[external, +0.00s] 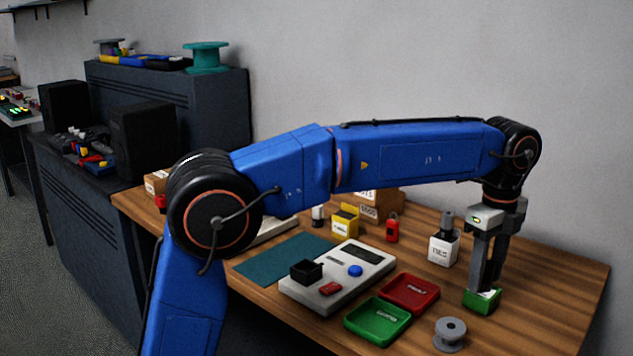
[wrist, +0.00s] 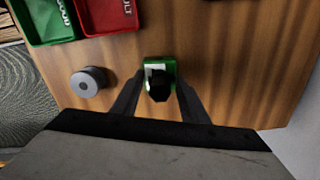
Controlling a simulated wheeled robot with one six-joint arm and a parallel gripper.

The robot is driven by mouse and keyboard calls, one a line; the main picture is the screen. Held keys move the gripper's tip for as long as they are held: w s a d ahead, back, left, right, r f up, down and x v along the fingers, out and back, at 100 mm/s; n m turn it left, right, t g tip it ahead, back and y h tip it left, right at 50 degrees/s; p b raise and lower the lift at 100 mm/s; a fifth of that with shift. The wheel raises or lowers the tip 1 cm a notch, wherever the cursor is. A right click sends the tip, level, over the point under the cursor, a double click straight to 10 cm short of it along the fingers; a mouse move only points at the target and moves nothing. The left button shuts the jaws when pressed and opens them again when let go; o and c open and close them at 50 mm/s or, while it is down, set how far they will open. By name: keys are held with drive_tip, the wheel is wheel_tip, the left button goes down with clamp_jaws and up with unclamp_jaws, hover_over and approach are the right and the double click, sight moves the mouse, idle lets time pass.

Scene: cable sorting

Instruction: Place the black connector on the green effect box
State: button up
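The small green effect box (external: 483,300) stands on the right part of the wooden table. It also shows in the wrist view (wrist: 151,63), with a pale patch on its top. A black piece, seemingly the black connector (wrist: 158,92), is over the box's top in the wrist view; whether it rests on the box is hard to tell. It is hidden by the fingers in the external view. My gripper (external: 484,285) points down at the box. In the wrist view its fingers (wrist: 159,82) stand apart on either side of the black connector, with visible gaps.
A grey spool (external: 450,333) stands near the box at the front edge. Green (external: 378,322) and red (external: 410,292) trays lie left of it. A white bottle-like box (external: 443,249) stands behind. A grey console (external: 338,283) with a black bin (external: 306,272) is further left.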

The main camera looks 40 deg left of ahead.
sight(488, 262)
drive_tip(key=shift+r, duration=0.1)
wheel_tip(488, 262, up, 11)
drive_tip(key=shift+r, duration=0.55)
idle(0.5)
